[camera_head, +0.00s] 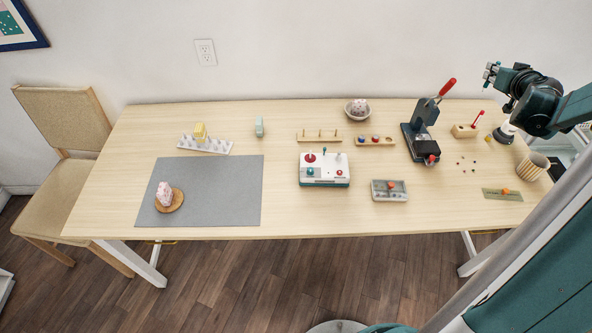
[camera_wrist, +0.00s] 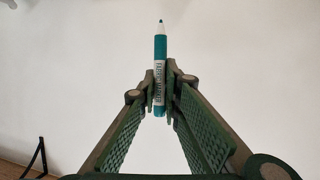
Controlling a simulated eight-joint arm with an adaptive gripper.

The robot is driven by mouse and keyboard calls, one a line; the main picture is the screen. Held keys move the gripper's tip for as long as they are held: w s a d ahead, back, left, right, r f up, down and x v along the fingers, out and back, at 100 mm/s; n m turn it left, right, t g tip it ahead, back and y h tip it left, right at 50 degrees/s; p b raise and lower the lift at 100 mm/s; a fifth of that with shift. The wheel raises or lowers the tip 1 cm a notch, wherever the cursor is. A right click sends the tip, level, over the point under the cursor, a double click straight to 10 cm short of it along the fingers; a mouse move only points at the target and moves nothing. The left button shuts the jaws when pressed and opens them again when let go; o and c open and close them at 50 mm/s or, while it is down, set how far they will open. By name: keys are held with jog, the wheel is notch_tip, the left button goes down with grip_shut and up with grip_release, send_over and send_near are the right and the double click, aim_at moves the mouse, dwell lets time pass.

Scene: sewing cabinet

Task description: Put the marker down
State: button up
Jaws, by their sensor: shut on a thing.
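The marker (camera_wrist: 160,72) is teal with a white printed label and a white band near its dark tip. In the wrist view it stands upright, tip up in the picture, with the pale wall behind it. My gripper (camera_wrist: 160,88) is shut on it, with one finger pad on each side of its lower half. In the head view my gripper (camera_head: 491,74) is at the upper right, in the air near the wall and over the right end of the table (camera_head: 300,220). The marker is too small there to make out clearly.
At the table's right end are a red-handled press (camera_head: 420,140), a wooden block (camera_head: 464,131), a striped cup (camera_head: 532,167), a card (camera_head: 502,194) and small loose pieces. A white device (camera_head: 324,170) and a grey tray (camera_head: 389,197) stand mid-table. A grey mat (camera_head: 225,190) lies left.

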notch_tip(320, 180, up, 14)
jog(key=w+a+f+n+y, duration=0.1)
jog(key=w+a+n+y, duration=0.15)
jog(key=a, duration=0.95)
jog(key=w+a+n+y, duration=0.2)
jog(key=w+a, duration=0.1)
jog(key=a, duration=0.8)
jog(key=w+a+f+n+y, duration=0.1)
jog(key=w+a+n+y, duration=0.15)
jog(key=a, duration=0.95)
jog(key=s+a+n+g+y+p, duration=0.1)
jog(key=s+a+n+g+y, duration=0.15)
jog(key=a, duration=1.25)
jog(key=s+a+n+g+y, duration=0.2)
jog(key=a+n+y, duration=0.15)
jog(key=a, duration=1.25)
jog(key=s+a+r+n+g+y, duration=0.1)
jog(key=s+a+n+g, duration=0.25)
jog(key=s+a, duration=0.7)
jog(key=s+a+n+g+y+p, duration=0.15)
jog(key=s+a+g, duration=0.4)
jog(key=a, duration=0.85)
jog(key=s+a+r+n+g+y, duration=0.15)
jog(key=s+a+n, duration=0.25)
jog(key=s+a, duration=0.7)
notch_tip(320, 180, down, 26)
jog(key=w+h, duration=0.1)
jog(key=shift+a+f, duration=0.25)
jog(key=shift+a, duration=0.1)
